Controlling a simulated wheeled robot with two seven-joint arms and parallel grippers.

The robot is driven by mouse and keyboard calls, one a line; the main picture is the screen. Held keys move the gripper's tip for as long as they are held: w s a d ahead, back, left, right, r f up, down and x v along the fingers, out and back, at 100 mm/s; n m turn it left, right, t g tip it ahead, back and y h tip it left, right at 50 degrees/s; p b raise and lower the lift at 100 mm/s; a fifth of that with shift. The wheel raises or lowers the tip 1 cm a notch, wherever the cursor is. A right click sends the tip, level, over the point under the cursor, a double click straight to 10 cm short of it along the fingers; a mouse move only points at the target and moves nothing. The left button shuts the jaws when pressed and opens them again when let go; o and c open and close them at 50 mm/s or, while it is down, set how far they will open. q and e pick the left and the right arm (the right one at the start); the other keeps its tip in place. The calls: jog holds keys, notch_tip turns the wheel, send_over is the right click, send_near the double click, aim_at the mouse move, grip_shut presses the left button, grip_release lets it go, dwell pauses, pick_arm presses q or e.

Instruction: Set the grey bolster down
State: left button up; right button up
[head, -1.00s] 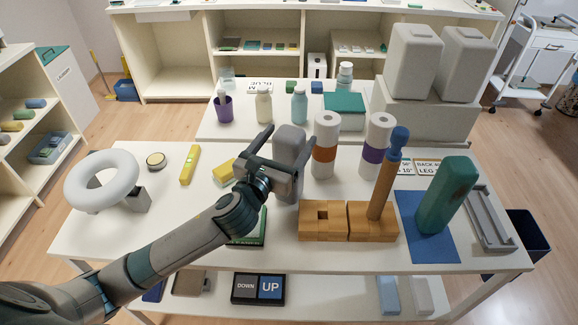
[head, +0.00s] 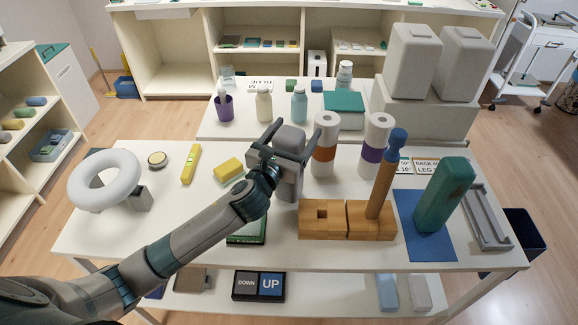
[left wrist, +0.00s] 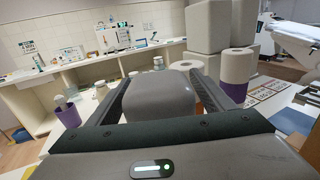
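The grey bolster (head: 289,178) is upright at the middle of the white table, behind the wooden block. My left gripper (head: 294,138) reaches it from the front left, with one finger along each side of its upper part. The gripper looks shut on it. In the left wrist view the bolster's rounded top (left wrist: 160,95) fills the space between the two dark fingers. Whether its base bears on the table is hard to tell. My right gripper is not in view.
Close by are the orange-banded roll (head: 325,145), the purple-banded roll (head: 375,147), the wooden block (head: 325,222) with its blue-topped peg, and a yellow block (head: 228,168). A green bolster (head: 444,196) stands on a blue mat (head: 425,240). A white ring (head: 80,184) is at left.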

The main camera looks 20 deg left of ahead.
pick_arm(q)
jog(key=c, duration=1.4)
jog(key=shift+r, duration=0.1)
notch_tip(320, 180, up, 10)
jog(key=shift+f+b, duration=0.1)
jog(key=shift+b, duration=0.35)
